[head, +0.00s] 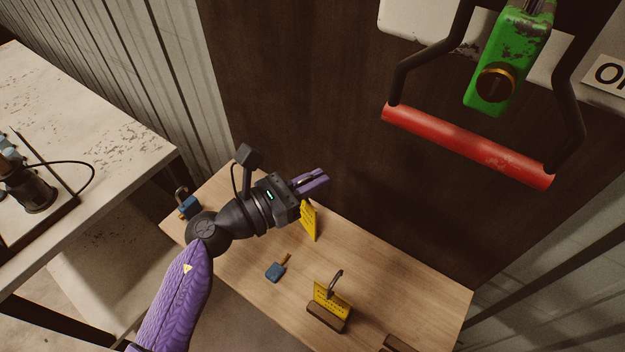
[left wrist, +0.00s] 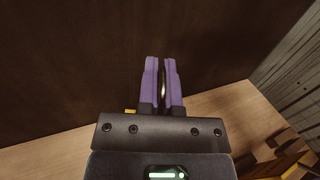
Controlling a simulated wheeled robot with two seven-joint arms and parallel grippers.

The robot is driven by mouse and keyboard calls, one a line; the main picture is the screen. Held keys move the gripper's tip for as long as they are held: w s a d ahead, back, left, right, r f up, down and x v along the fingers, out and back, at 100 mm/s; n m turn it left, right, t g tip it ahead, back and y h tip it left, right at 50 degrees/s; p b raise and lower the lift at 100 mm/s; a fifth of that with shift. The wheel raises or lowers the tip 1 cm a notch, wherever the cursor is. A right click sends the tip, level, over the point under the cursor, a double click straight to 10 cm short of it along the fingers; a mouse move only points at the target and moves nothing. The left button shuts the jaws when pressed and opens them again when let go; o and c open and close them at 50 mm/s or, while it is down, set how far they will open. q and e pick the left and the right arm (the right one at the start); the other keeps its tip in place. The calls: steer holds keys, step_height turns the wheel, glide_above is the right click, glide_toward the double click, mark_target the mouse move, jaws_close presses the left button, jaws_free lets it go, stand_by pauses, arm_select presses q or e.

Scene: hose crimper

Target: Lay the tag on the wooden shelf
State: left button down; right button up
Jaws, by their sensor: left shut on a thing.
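My left gripper (head: 313,182) is above the back of the wooden shelf (head: 385,275), its purple fingers pointing toward the dark wall. It is shut on the yellow tag (head: 309,221), which hangs below the fingers. In the left wrist view a thin dark curved part (left wrist: 163,85) sits between the fingers (left wrist: 163,82), and only a small yellow edge of the tag (left wrist: 130,111) shows. I cannot tell whether the tag's lower edge touches the shelf. My right gripper is not in view.
A second yellow tag (head: 333,301) with a hook stands in a brown holder (head: 327,318). A blue padlock (head: 188,207) and a blue-headed key (head: 275,271) are on the shelf. Bare shelf lies right of the hanging tag.

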arm_select(q)
steer(key=c, duration=0.8)
jaws_free()
steer(key=shift+f, duration=0.1)
steer(key=v, duration=1.2)
steer(key=shift+b, duration=0.45)
